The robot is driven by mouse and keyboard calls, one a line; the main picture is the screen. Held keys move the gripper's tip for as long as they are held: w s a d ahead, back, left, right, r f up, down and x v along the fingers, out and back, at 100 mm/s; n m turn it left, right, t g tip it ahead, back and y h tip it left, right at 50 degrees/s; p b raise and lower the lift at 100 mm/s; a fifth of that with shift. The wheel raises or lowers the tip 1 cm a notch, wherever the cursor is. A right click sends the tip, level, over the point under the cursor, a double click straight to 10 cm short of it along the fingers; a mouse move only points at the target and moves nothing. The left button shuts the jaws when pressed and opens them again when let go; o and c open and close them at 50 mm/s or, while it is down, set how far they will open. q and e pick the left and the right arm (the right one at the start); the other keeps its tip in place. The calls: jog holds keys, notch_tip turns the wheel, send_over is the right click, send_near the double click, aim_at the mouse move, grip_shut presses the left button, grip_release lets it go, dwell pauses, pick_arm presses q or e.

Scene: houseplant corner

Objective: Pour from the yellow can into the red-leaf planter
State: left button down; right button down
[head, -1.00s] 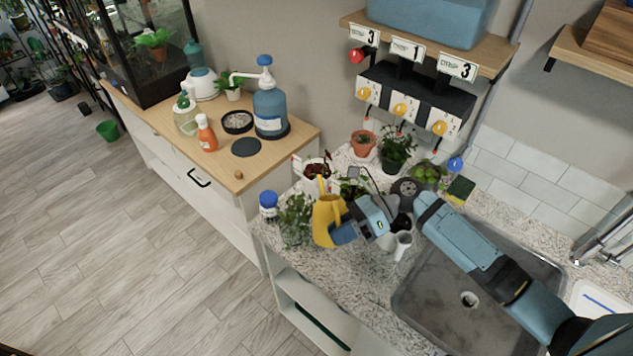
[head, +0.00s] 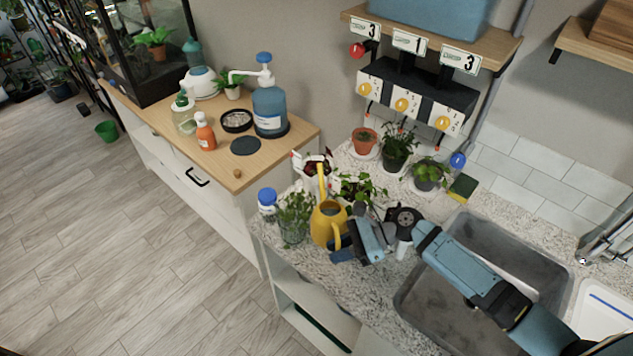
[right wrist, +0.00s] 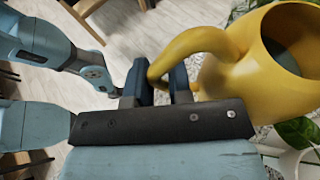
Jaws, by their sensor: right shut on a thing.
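The yellow can (head: 327,228) is a watering can with a tall spout. It is near the counter's left end and looks roughly upright, its opening facing up. My right gripper (head: 345,245) is shut on its handle. In the right wrist view, the fingers (right wrist: 160,84) close on the handle beside the can's wide mouth (right wrist: 290,42). The red-leaf planter (head: 310,183), white with dark red leaves, stands just behind the can, and the spout partly covers it. I cannot tell if the can touches the counter.
A leafy plant in a glass (head: 294,226) stands close left of the can, with a blue-capped jar (head: 267,204) beyond. A trailing green plant (head: 358,188) is right of the planter. The sink (head: 470,270) lies to the right.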

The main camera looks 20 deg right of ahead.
jog(key=shift+w+f, duration=0.1)
dwell(0.3)
jog(key=shift+s+a+r+p, duration=0.15)
jog(key=shift+s+r+p, duration=0.6)
jog(key=shift+s, duration=0.25)
jog(key=shift+s+a+r+p, duration=0.1)
jog(key=shift+s+r+p, duration=0.5)
jog(key=shift+s+r, duration=0.3)
jog(key=shift+s+f, duration=0.1)
